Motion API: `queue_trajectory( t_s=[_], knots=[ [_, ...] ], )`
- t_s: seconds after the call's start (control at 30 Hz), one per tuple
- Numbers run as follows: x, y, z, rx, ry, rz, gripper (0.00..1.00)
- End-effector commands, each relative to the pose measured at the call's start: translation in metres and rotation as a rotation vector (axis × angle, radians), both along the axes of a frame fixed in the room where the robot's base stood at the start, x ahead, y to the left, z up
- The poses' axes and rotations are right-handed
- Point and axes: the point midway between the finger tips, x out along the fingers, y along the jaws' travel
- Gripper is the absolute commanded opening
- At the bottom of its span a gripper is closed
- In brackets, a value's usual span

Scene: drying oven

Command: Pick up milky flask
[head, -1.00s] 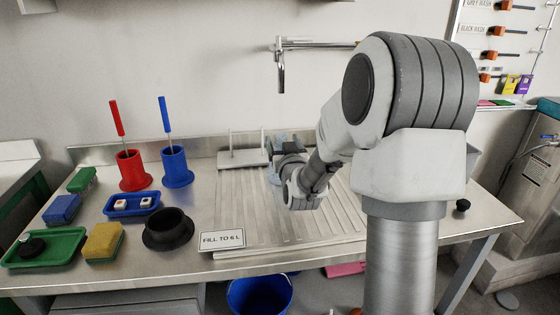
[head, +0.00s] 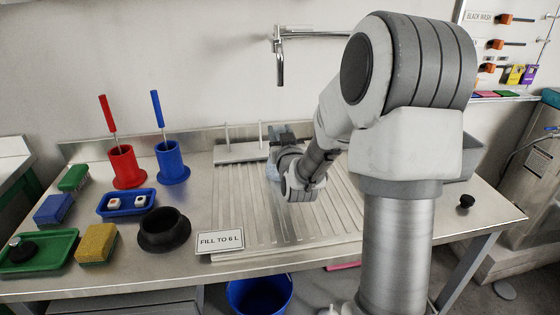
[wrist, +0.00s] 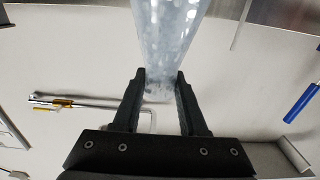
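The milky flask (wrist: 170,35) is a pale, cloudy, translucent vessel in the wrist view. It is wide at the top of that picture and narrows towards my fingers. My gripper (wrist: 160,76) is open, with one dark finger on each side of the flask's narrow end. The gaps beside the glass look small, and I cannot tell whether either finger touches it. In the head view my wrist hides most of the flask. Only a pale bluish patch shows beside it, over the ribbed draining area (head: 235,190).
A white rack with upright pegs (head: 240,151) stands close behind, with a wall tap (head: 280,65) above. A black cup (head: 164,230), a blue tray (head: 127,204), red (head: 125,168) and blue (head: 172,163) holders stand left. A "FILL TO 6 L" sign (head: 220,241) stands in front.

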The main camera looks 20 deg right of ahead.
Motion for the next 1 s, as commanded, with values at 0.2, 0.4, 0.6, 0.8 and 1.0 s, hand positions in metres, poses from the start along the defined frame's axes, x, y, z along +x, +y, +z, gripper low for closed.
queue_trajectory(
  t_s=[0.2,0.4,0.6,0.8,1.0],
  knots=[
    [0.0,0.0,0.0001,0.0,0.0,0.0,0.0],
    [0.0001,0.0,0.0001,0.0,0.0,0.0,0.0],
    [0.0001,0.0,0.0002,0.0,0.0,0.0,0.0],
    [0.0001,0.0,0.0002,0.0,0.0,0.0,0.0],
    [0.0001,0.0,0.0003,0.0,-0.001,0.0,0.0]
  ],
)
